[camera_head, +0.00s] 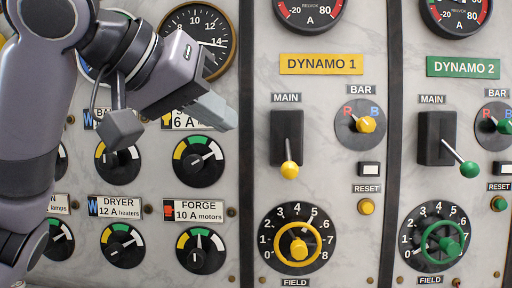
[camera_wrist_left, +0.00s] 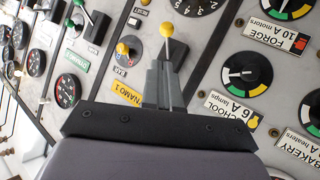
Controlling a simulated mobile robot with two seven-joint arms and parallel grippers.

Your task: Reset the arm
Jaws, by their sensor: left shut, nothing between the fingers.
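My left gripper (camera_head: 213,112) is shut and empty. In the head view it is in front of the panel, left of the DYNAMO 1 section, over the edge of the SCHOOL 6 A dial. Its closed fingers (camera_wrist_left: 160,84) also show in the left wrist view, with the yellow ball (camera_wrist_left: 166,30) of a lever beyond their tips. In the head view the yellow MAIN lever (camera_head: 290,170) points down, and the gripper is apart from it. My right gripper is not in view.
A yellow BAR knob (camera_head: 366,124), a yellow RESET button (camera_head: 367,207) and a yellow FIELD wheel (camera_head: 299,250) are on the DYNAMO 1 section. The green DYNAMO 2 lever (camera_head: 469,169) sticks out at the right. The FORGE dial (camera_head: 201,251) is below the gripper.

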